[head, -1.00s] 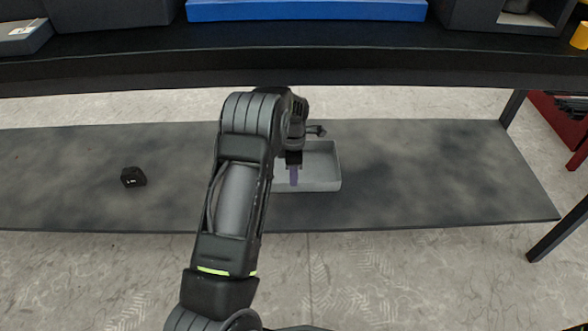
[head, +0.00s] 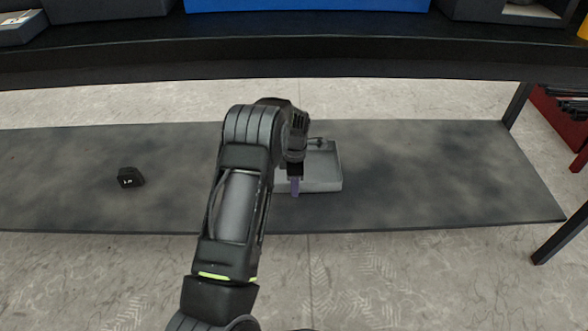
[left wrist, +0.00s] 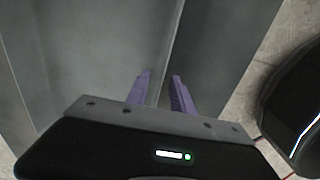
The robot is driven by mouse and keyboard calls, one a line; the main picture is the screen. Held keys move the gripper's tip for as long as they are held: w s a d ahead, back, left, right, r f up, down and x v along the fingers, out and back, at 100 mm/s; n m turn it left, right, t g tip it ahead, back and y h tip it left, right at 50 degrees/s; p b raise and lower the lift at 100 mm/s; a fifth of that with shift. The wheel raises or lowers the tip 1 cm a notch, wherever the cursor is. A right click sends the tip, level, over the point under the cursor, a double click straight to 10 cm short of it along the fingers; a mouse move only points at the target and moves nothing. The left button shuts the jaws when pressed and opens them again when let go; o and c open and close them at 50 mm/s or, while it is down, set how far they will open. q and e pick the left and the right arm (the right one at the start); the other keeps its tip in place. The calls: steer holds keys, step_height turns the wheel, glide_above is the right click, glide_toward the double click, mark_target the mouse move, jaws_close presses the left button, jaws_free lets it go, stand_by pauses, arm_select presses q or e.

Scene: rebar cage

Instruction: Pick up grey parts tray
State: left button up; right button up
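The grey parts tray (head: 325,181) is a shallow open box on the dark lower shelf, right of my left forearm. My arm hides its left part. My left gripper (head: 296,190) points down at the tray's near wall. In the left wrist view its two purple fingers (left wrist: 161,76) stand apart, with the thin rim of the tray (left wrist: 90,45) running between them. I see a gap between the fingers and no clear grip on the wall. My right gripper is in neither view.
A small black block (head: 130,177) lies on the lower shelf (head: 430,180) at left. The shelf is clear right of the tray. A dark upper shelf edge (head: 480,62) crosses above, carrying a blue bin (head: 310,5). A table leg (head: 560,235) stands at right.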

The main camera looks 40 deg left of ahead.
arm_select(q)
jaws_close()
stand_by(1.4)
